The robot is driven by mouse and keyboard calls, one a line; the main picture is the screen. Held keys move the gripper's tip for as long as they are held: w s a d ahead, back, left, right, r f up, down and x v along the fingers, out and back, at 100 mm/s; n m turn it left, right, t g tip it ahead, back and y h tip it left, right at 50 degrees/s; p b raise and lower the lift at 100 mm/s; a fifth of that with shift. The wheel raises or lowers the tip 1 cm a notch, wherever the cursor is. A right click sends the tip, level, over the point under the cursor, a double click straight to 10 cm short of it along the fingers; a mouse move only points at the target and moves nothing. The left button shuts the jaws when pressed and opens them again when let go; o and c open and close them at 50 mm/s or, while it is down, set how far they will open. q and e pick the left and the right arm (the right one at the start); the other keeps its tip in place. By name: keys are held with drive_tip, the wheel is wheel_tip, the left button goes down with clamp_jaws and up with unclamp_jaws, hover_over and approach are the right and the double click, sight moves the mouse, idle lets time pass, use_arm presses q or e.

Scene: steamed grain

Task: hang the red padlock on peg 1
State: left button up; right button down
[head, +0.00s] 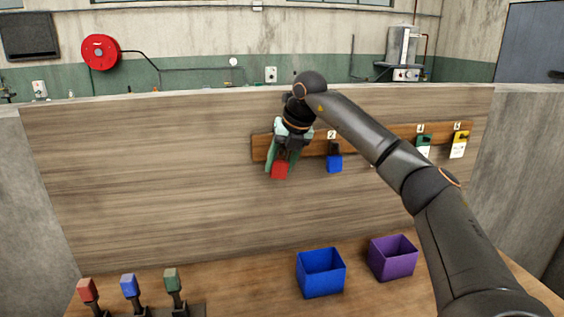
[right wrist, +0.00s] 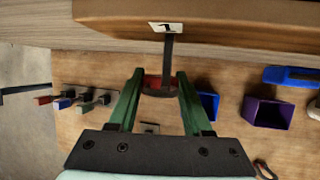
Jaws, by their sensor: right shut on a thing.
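The red padlock (head: 279,171) hangs low between the green fingers of my right gripper (head: 281,160), in front of the left end of the wooden peg rail (head: 260,147). In the right wrist view, the gripper (right wrist: 160,84) is shut on the padlock (right wrist: 151,82); its red body shows beside a dark, rounded part. Peg 1 (right wrist: 168,50) is a dark rod below the label "1" (right wrist: 167,27), and its near end overlaps the padlock in the picture. I cannot tell whether they touch or whether the shackle is around the peg. In the head view my gripper hides peg 1. My left gripper is not in view.
A blue padlock (head: 335,163) hangs at label 2. A green one (head: 423,140) and a yellow one (head: 459,138) are at labels 4 and 5; my arm covers the rail between. Blue (head: 321,274) and purple (head: 393,258) bins stand on the table below. Colored handles (head: 129,286) stand at front left.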

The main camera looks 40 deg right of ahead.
drive_tip(key=shift+w+d+p, duration=0.25)
drive_tip(key=shift+w+p, duration=0.05)
drive_tip(key=shift+w, duration=0.2)
drive_tip(key=shift+w+d+f, duration=0.35)
drive_tip(key=shift+w+f, duration=0.2)
drive_tip(key=shift+c, duration=1.3)
unclamp_jaws()
drive_tip(key=v, duration=1.2)
drive_tip(key=shift+s+r+b, duration=0.15)
drive_tip(key=shift+r+b, duration=0.1)
drive_tip(key=shift+b, duration=0.2)
